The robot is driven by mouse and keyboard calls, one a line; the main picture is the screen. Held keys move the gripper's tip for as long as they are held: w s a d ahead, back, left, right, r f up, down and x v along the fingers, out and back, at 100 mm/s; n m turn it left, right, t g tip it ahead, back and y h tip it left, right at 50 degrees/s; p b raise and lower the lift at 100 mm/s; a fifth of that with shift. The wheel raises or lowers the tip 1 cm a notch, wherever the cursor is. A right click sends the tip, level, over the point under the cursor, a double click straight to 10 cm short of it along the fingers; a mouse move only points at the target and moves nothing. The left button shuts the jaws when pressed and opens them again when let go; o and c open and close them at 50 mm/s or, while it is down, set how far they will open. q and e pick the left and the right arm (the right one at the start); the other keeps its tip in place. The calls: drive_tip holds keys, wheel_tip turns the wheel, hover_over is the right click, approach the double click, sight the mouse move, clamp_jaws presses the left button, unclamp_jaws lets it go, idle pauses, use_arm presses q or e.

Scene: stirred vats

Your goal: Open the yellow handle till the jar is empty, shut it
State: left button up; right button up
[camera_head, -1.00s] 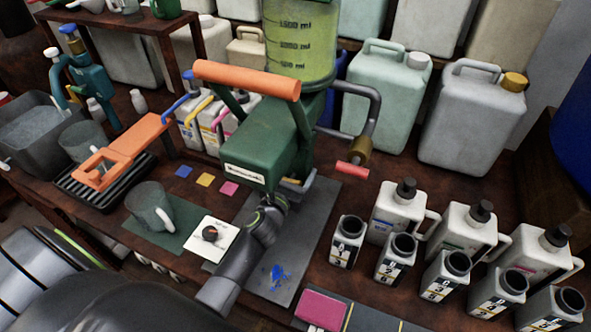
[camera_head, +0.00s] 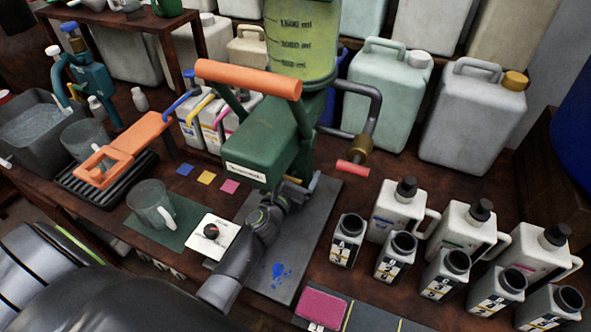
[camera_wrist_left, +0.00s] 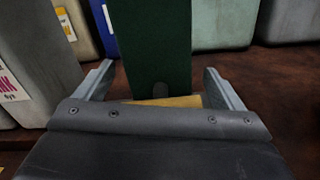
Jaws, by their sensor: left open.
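The jar (camera_head: 300,42) holds yellow-green liquid and has ml marks; its top is cut off by the frame. It stands on a green machine body (camera_head: 262,150) with an orange bar. My left gripper (camera_head: 303,187) is low at the front of that body. In the left wrist view my gripper (camera_wrist_left: 160,88) is open, its fingers on either side of a yellow bar (camera_wrist_left: 165,101) in front of a green column (camera_wrist_left: 155,45). I cannot tell whether they touch the bar. My right gripper is not in view.
A bent pipe carries a brass valve with a red handle (camera_head: 352,168) to the right. A clear mug (camera_head: 150,204) stands on a green mat, beside a white dial plate (camera_head: 211,236). Several bottles (camera_head: 446,274) fill the right side. Large canisters (camera_head: 473,115) line the back.

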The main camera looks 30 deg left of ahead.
use_arm(q)
drive_tip(key=shift+s, duration=0.1)
drive_tip(key=shift+s, duration=0.25)
drive_tip(key=s, duration=1)
drive_tip(key=s+d+b, duration=0.1)
drive_tip(key=s, duration=0.4)
drive_tip(key=shift+s+f, duration=0.1)
drive_tip(key=shift+s, duration=0.75)
